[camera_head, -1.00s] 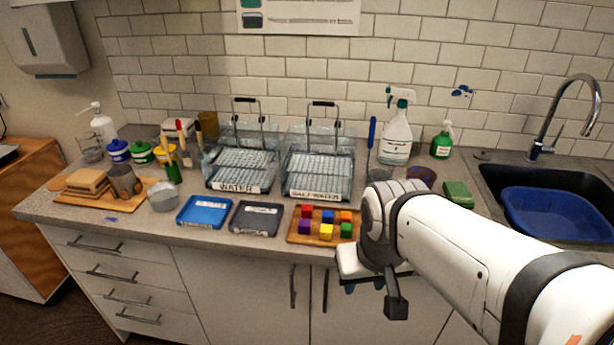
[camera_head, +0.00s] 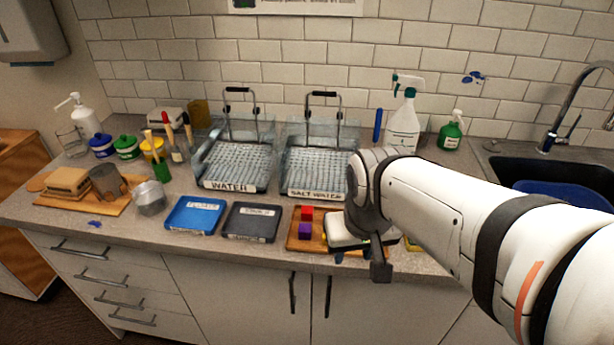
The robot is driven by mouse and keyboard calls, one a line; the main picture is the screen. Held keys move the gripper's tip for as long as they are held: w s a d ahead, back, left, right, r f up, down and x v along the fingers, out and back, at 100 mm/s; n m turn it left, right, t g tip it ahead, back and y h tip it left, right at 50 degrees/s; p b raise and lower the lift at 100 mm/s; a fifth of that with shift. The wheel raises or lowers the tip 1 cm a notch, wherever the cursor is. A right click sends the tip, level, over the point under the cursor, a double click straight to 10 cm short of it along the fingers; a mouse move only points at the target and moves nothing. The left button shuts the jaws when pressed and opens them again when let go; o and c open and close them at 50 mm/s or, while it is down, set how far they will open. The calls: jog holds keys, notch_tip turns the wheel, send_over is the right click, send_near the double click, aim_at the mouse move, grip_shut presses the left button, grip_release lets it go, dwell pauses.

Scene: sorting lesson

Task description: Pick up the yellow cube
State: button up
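The yellow cube is not visible now; my arm's end covers the part of the wooden tray where it stood earlier. My gripper (camera_head: 361,262) is over the middle and right of that tray, near the counter's front edge. Its fingers are mostly hidden by its own body, so I cannot tell whether it is open, or whether it touches a cube.
A dark tray (camera_head: 252,224) and a blue tray (camera_head: 196,216) lie left of the wooden tray. Racks in clear tanks labelled WATER (camera_head: 229,186) and SALT WATER (camera_head: 315,193) stand behind. A spray bottle (camera_head: 403,128), green bottle (camera_head: 451,132) and sink (camera_head: 520,168) are to the right.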

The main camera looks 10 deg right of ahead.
jog(key=w+m+g+p, duration=0.1)
jog(key=w, duration=0.3)
jog(key=w+a+f+m+p, duration=0.1)
jog(key=w, duration=0.3)
jog(key=w+f+m+g+p, duration=0.1)
jog(key=w, duration=0.3)
jog(key=shift+w+a+m+g+p, duration=0.15)
jog(key=shift+w+m+g+p, duration=0.05)
jog(key=shift+m+g+p, duration=0.1)
jog(key=shift+w+f, duration=0.2)
jog(key=shift+f, duration=0.15)
notch_tip(320, 180, down, 8)
jog(key=shift+s+r+p, duration=0.1)
jog(key=shift+r+p, duration=0.1)
jog(key=shift+p, duration=0.25)
jog(key=shift+c, duration=0.5)
jog(key=c, duration=0.6)
